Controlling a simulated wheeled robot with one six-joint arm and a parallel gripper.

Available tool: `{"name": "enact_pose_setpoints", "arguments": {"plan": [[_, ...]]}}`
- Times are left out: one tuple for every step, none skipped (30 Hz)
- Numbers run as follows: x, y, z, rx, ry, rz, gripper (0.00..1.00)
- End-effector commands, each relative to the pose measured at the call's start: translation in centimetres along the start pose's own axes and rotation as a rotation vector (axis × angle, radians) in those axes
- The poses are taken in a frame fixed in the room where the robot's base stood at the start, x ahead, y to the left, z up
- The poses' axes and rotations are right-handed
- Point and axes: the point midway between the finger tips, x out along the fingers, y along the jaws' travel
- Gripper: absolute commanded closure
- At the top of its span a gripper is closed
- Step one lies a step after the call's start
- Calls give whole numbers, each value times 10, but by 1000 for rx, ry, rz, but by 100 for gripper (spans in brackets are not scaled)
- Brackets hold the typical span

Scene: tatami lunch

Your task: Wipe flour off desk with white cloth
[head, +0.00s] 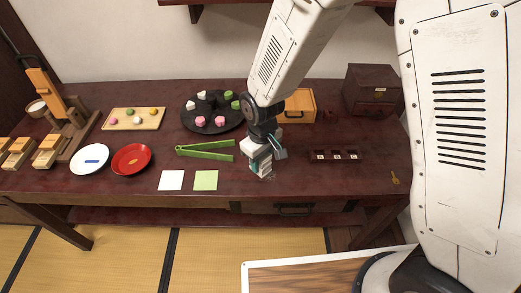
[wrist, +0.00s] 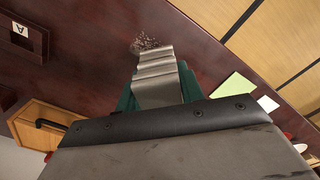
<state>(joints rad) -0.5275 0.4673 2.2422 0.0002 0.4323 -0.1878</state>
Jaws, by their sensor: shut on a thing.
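My gripper (head: 264,173) is low over the desk, right of the green square. In the wrist view its grey and teal fingers (wrist: 156,60) point at the desk. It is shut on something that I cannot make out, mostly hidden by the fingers. A small pale speckled patch (wrist: 145,43) shows just past the fingertips. It may be flour, but I cannot be sure. A flat white square (head: 171,180) lies near the desk's front edge, left of a light green square (head: 206,180). I cannot tell whether the white square is the cloth.
On the dark red desk (head: 330,180) are green tongs (head: 205,150), a black plate of sweets (head: 190,122), a red dish (head: 131,169) and a white plate (head: 75,159). A dark three-part tray (head: 337,155) is right of my gripper. A wooden box (head: 300,103) stands behind.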

Motion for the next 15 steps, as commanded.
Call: {"name": "enact_pose_setpoints", "arguments": {"plan": [[-5,0,0,1,3,1,87],[-8,1,0,1,2,0,87],[-12,1,0,1,2,0,87],[-14,1,0,1,2,0,87],[-17,1,0,1,2,0,87],[-21,1,0,2,3,1,87],[-24,1,0,2,2,0,87],[-26,2,0,2,2,0,87],[-30,2,0,3,2,0,87],[-32,2,0,3,3,1,87],[-35,2,0,3,3,1,87],[-38,2,1,3,2,0,87],[-39,2,1,3,1,0,87],[-40,2,1,3,1,0,87],[-42,2,1,4,1,0,87]]}}
